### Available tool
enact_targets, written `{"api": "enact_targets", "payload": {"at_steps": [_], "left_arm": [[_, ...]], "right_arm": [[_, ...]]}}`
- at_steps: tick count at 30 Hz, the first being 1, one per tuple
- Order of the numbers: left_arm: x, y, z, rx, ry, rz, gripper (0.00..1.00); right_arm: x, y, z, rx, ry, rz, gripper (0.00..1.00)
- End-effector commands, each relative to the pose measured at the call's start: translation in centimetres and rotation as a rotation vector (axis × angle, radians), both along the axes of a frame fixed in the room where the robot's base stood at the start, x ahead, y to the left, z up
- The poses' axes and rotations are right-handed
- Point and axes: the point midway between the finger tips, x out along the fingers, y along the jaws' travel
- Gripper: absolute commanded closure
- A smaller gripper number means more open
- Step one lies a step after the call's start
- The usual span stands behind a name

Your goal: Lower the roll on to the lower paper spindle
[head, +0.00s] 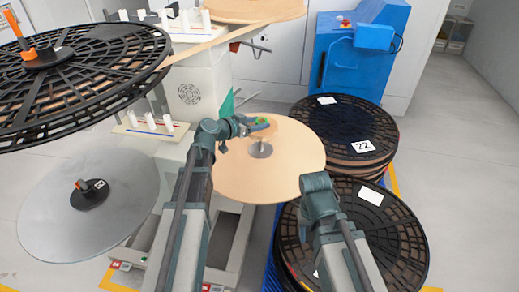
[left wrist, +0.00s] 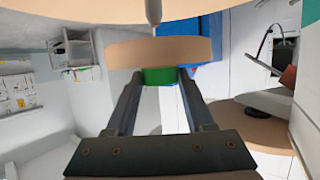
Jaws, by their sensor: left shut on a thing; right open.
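My left gripper (head: 256,123) is shut on the green core (left wrist: 160,76) of a small tan paper roll (left wrist: 158,53). The roll also shows in the head view (head: 287,132), over the large tan disc (head: 233,178) of the lower station. The lower paper spindle (head: 261,150) is a short post with a grey collar at the disc's middle, below the roll. In the left wrist view the spindle's post (left wrist: 153,12) lines up with the roll's middle. I cannot tell whether its tip is inside the roll. My right gripper (head: 317,184) is open and empty, right of the disc.
Black slotted reels lie stacked at the right (head: 345,122) and front right (head: 385,235). A large black reel (head: 75,75) hangs at the left above a grey disc (head: 75,215). A blue machine (head: 350,60) stands behind. Another tan disc (head: 250,10) sits higher up.

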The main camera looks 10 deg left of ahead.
Motion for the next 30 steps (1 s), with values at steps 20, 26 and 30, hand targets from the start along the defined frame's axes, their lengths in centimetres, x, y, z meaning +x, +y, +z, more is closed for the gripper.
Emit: {"api": "enact_targets", "payload": {"at_steps": [20,26,30], "left_arm": [[0.0,-0.1,-6.4,0.0,0.0,0.0,1.0],[0.0,-0.1,-8.9,0.0,0.0,0.0,1.0],[0.0,0.0,-9.7,-0.001,-0.001,0.0,1.0]], "right_arm": [[0.0,0.0,-6.4,0.0,0.0,0.0,0.5],[0.0,0.0,-8.9,0.0,0.0,0.0,0.5],[0.0,0.0,-9.7,0.0,0.0,0.0,0.5]]}}
